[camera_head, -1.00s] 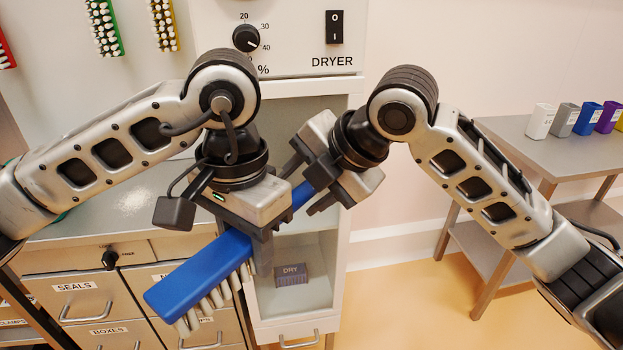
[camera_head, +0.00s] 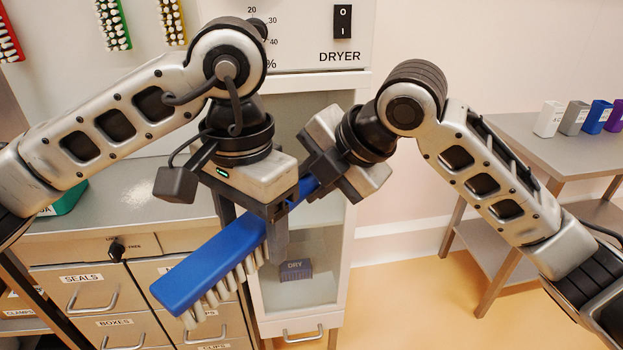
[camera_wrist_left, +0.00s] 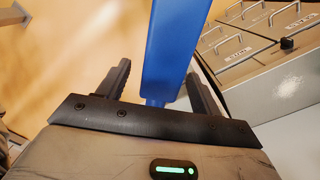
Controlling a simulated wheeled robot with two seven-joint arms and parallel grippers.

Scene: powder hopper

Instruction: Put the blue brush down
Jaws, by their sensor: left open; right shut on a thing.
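The blue brush (camera_head: 213,265) has a long blue body with pale bristles facing down. It is held in the air, tilted, its wide end low at the left. My right gripper (camera_head: 318,178) is shut on the thin handle at the upper right end. My left gripper (camera_head: 253,228) is open, its fingers pointing down on either side of the brush near where the handle meets the head. In the left wrist view the brush (camera_wrist_left: 175,45) passes between the spread fingers of the left gripper (camera_wrist_left: 157,75). Part of the handle is hidden behind the left gripper.
Behind the brush stand a steel drawer cabinet (camera_head: 120,222) with clear top area and a white dryer cabinet (camera_head: 338,250) holding a box marked DRY (camera_head: 296,269). A side table (camera_head: 560,150) with several coloured containers is at the right. Brushes hang on the wall.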

